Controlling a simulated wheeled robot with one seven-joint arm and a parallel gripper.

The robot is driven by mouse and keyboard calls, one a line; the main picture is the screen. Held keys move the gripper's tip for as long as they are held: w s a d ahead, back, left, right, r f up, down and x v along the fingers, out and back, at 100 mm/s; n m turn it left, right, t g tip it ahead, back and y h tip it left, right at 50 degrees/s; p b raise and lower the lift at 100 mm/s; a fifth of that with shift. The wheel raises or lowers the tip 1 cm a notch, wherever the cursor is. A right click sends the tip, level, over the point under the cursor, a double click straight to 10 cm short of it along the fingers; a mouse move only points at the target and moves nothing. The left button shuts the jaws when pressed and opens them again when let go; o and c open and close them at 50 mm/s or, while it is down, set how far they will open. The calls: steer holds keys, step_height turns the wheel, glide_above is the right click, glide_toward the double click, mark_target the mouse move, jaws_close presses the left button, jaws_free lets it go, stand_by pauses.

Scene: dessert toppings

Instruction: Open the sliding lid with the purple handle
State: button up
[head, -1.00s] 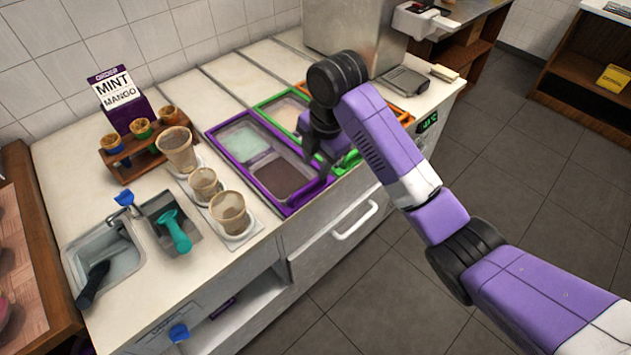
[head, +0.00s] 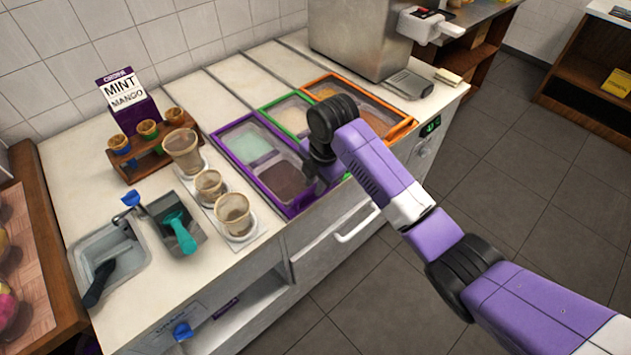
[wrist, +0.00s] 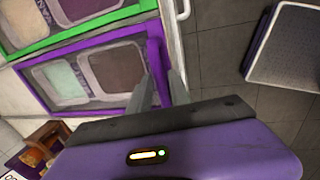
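The purple-framed topping well (head: 222,148) is set in the counter, with a pale green compartment and a dark brown one under what looks like a clear cover. It also shows in the wrist view (wrist: 45,100). Its purple handle (wrist: 156,60) is a bar along the front end, and the lid looks closed. My gripper (wrist: 161,78) is at this handle, with its two fingers apart, one on each side of the bar. Whether the fingers touch it is hard to tell. In the head view my arm hides most of the handle and the fingers.
A green-framed well (head: 287,118) and an orange-framed well (head: 403,128) lie to the right. Several paper cups (head: 233,214) stand left of the purple well. A white drawer handle (head: 358,226) sticks out of the cabinet front below. The floor in front is clear.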

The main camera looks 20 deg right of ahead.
jaws_close()
stand_by(1.2)
